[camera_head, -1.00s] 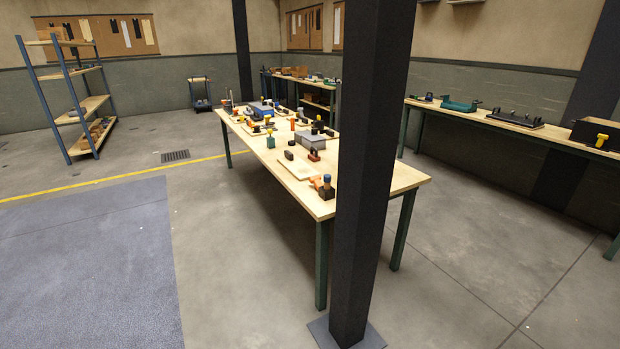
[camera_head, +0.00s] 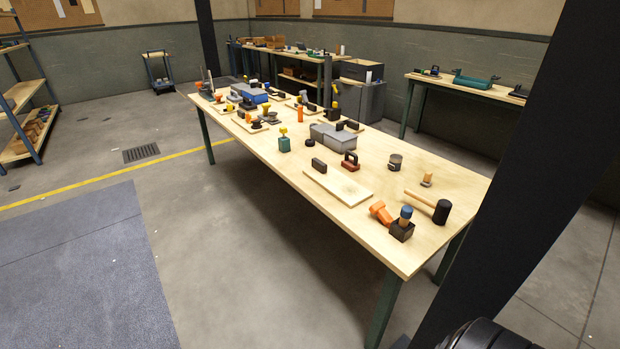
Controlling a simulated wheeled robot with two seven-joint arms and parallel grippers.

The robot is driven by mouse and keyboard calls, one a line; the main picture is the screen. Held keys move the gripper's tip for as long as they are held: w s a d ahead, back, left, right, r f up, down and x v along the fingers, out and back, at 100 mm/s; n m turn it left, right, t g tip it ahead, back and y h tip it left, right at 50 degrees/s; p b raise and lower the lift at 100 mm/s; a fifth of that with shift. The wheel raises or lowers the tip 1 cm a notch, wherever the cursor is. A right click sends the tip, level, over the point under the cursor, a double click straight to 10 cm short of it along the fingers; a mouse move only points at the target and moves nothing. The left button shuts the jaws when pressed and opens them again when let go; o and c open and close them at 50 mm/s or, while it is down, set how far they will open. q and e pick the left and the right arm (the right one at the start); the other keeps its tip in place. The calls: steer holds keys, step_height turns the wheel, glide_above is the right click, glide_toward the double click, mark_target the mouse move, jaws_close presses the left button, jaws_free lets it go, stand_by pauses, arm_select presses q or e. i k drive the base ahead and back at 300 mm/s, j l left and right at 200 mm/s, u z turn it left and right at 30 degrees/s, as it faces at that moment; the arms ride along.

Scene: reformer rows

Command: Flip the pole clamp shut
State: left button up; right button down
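I cannot pick out the pole clamp for certain. A wooden table (camera_head: 240,160) carries many small tools and fixtures, several of them dark and clamp-like but too small to read. A dark upright post (camera_head: 327,80) shows near the table's far right side, with small dark and yellow parts by its foot; I cannot tell whether a clamp is on it. Neither of my grippers is in view.
A thick black pillar (camera_head: 535,150) stands close on the right, past the table's near end. The floor (camera_head: 220,270) left of the table is clear.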

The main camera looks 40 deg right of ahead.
mark_target(378, 208)
steer(key=i+z, duration=0.15)
steer(key=i, duration=0.95)
steer(key=i+j+z, duration=0.1)
steer(key=i, duration=1.05)
steer(key=i+z, duration=0.45)
steer(key=i+j+z, duration=0.2)
steer(key=z, duration=0.2)
steer(key=i+j+z, duration=0.3)
steer(key=i+z, duration=0.35)
steer(key=z, duration=0.2)
steer(key=i+j+z, duration=0.15)
steer(key=z, duration=0.25)
steer(key=i+j+z, duration=0.15)
steer(key=z, duration=0.25)
steer(key=i+j+z, duration=0.15)
steer(key=z, duration=0.25)
steer(key=i+j+z, duration=0.1)
steer(key=j+z, duration=0.3)
steer(key=l, duration=0.1)
